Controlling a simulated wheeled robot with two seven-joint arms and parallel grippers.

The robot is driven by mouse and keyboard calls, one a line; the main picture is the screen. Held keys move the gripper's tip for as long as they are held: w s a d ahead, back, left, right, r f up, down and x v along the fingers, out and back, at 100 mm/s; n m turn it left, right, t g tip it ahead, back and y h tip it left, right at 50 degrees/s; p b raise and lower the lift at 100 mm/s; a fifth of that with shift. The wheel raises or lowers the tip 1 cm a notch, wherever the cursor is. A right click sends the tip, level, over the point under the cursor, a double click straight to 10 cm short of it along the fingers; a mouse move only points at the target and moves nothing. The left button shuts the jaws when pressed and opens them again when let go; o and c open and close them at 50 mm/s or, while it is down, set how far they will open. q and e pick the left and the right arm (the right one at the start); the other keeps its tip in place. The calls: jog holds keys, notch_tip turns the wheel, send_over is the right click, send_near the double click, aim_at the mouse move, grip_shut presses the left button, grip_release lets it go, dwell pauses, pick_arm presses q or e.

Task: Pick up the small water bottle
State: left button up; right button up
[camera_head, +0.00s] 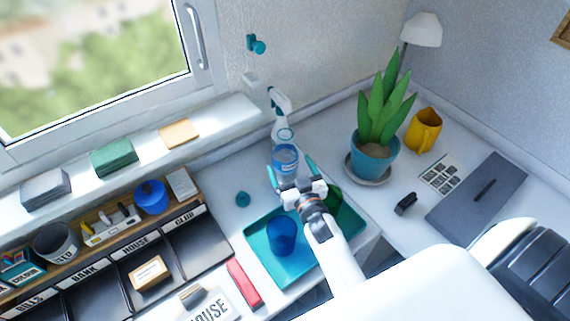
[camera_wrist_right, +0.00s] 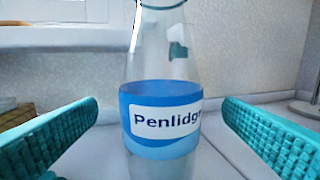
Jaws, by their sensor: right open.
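The small water bottle (camera_head: 285,158) stands upright on the white surface near the window-side wall. It is clear, with a blue label, and fills the middle of the right wrist view (camera_wrist_right: 160,120), where the label reads "Penlidg". My right gripper (camera_head: 291,172) is open, with its teal pads pointing toward the bottle. In the wrist view one pad shows on each side of the bottle, with a visible gap on both sides. How far the bottle sits between the pads is hard to tell. The bottle's base is hidden. My left gripper is not in view.
A potted plant (camera_head: 374,155) stands to the right. A small teal object (camera_head: 243,199) lies to the left. A teal tray (camera_head: 262,262) holding a blue cup (camera_head: 283,235) is in front, beside my right arm.

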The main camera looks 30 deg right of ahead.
jog(key=w, duration=0.4)
jog(key=w+d, duration=0.1)
jog(key=w, duration=0.1)
jog(key=shift+c, duration=0.3)
jog(key=c, duration=1.2)
jog(key=shift+r, duration=0.1)
jog(key=shift+c, duration=0.8)
jog(key=shift+r, duration=0.1)
